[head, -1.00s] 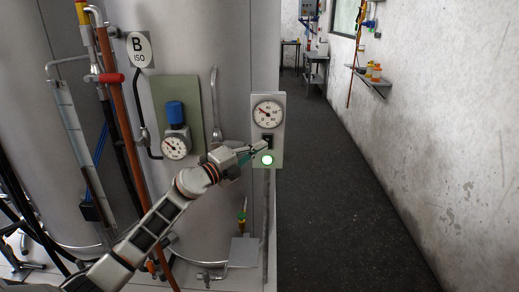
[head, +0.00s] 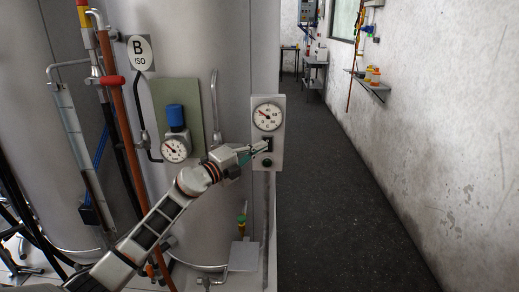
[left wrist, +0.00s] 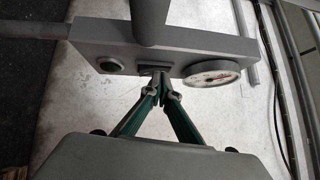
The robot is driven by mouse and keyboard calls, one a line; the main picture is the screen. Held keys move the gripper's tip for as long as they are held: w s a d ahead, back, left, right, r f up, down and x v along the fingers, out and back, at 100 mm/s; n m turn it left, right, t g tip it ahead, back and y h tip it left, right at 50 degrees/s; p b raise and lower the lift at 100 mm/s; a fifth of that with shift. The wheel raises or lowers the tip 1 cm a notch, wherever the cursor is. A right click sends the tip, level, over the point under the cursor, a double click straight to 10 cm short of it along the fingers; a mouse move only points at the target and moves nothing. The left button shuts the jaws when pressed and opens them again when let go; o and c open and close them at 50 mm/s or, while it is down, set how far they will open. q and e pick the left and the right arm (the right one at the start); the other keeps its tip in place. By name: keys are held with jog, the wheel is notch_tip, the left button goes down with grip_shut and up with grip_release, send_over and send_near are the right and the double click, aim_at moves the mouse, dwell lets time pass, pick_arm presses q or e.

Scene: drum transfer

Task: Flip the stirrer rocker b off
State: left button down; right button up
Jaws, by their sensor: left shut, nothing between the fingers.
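The stirrer control panel (head: 276,100) is a pale upright plate on the edge of the tank marked B. It carries a round dial (head: 267,117), a dark rocker switch (head: 269,140) below it, and a round lamp (head: 267,163) at the bottom, which is dark. In the left wrist view the rocker (left wrist: 154,68) sits between the unlit lamp (left wrist: 110,65) and the dial (left wrist: 211,73). My left gripper (head: 264,147) is shut and empty, its tips at the rocker. In the left wrist view the closed fingertips (left wrist: 162,84) partly cover it; contact is unclear. My right gripper is out of view.
A pressure gauge (head: 175,149) with a blue cap sits on a green plate left of the panel. An orange-brown pipe (head: 122,120) runs down the tank. To the right is an open dark floor aisle (head: 330,200), with a wall shelf (head: 371,85) beyond.

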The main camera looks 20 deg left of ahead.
pick_arm(q)
jog(key=r+v, duration=0.1)
jog(key=v, duration=1.1)
jog(key=shift+s+f, duration=0.25)
jog(key=s+d+f+n+g+y, duration=0.2)
jog(key=s+d+f+n, duration=0.1)
jog(key=s+f+n, duration=0.4)
jog(key=s+d+f+n+g+y, duration=0.2)
jog(key=s+d+f+n, duration=0.2)
jog(key=s+f, duration=1)
jog(key=s+d+f+n+g+y, duration=0.2)
jog(key=s+f+n, duration=0.7)
jog(key=f, duration=1)
jog(key=shift+s+d+n+y, duration=0.3)
jog(key=shift+s+d, duration=0.6)
jog(key=shift+s, duration=0.25)
jog(key=shift+s+f, duration=0.1)
jog(key=shift+s, duration=0.05)
